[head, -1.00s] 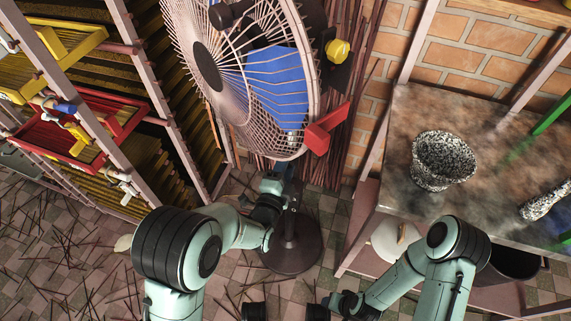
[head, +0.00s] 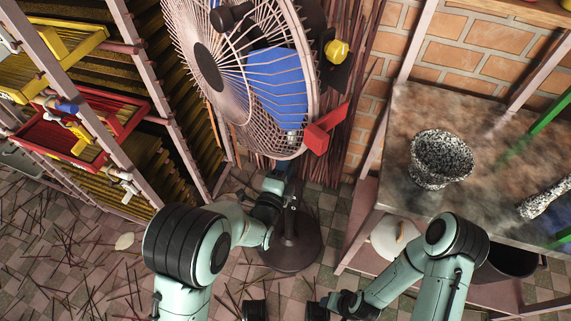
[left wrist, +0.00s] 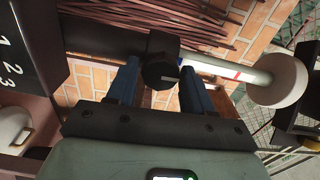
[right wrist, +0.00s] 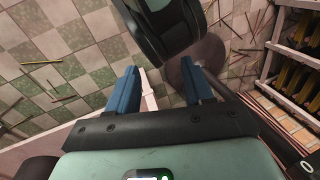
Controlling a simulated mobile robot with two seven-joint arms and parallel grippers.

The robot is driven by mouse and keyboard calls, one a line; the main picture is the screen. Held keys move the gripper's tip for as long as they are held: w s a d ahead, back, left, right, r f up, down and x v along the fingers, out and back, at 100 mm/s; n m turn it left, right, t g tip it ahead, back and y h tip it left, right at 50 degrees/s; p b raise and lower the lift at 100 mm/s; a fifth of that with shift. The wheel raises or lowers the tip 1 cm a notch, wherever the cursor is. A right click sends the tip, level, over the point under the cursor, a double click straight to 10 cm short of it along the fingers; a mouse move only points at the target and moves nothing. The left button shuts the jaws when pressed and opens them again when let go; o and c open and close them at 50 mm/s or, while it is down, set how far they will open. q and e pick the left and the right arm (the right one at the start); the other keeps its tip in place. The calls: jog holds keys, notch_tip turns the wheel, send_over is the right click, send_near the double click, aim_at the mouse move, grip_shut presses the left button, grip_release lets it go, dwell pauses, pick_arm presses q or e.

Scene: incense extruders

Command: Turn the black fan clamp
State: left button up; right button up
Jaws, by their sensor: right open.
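The standing fan (head: 262,80) has a dark pole on a round black base (head: 290,252). In the left wrist view the black fan clamp (left wrist: 160,58) sits where the dark pole meets a white tube. My left gripper (left wrist: 158,72) is open, with its blue fingers on either side of the clamp. I cannot tell whether they touch it. In the head view my left gripper (head: 277,183) is against the pole below the fan cage, and the clamp is not clear there. My right gripper (right wrist: 160,76) is open and empty, low in front of the table.
A shelf rack (head: 140,75) with yellow and red trays stands left. A table (head: 405,150) with a speckled mortar (head: 441,158) stands right. A red block (head: 325,130) is at the fan cage's right edge. Thin sticks lie scattered on the tiled floor.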

pick_arm(q)
jog(key=shift+o, duration=0.6)
jog(key=p+v, duration=0.2)
jog(key=v, duration=1.1)
jog(key=shift+s+p, duration=0.15)
jog(key=shift+p, duration=0.15)
pick_arm(e)
jog(key=shift+g+y, duration=0.3)
jog(key=shift+g, duration=0.3)
jog(key=s+r, duration=0.1)
jog(key=s+a+r, duration=0.1)
jog(key=s+r, duration=0.1)
jog(key=s, duration=0.1)
jog(key=shift+a, duration=0.4)
pick_arm(q)
jog(key=shift+a, duration=0.1)
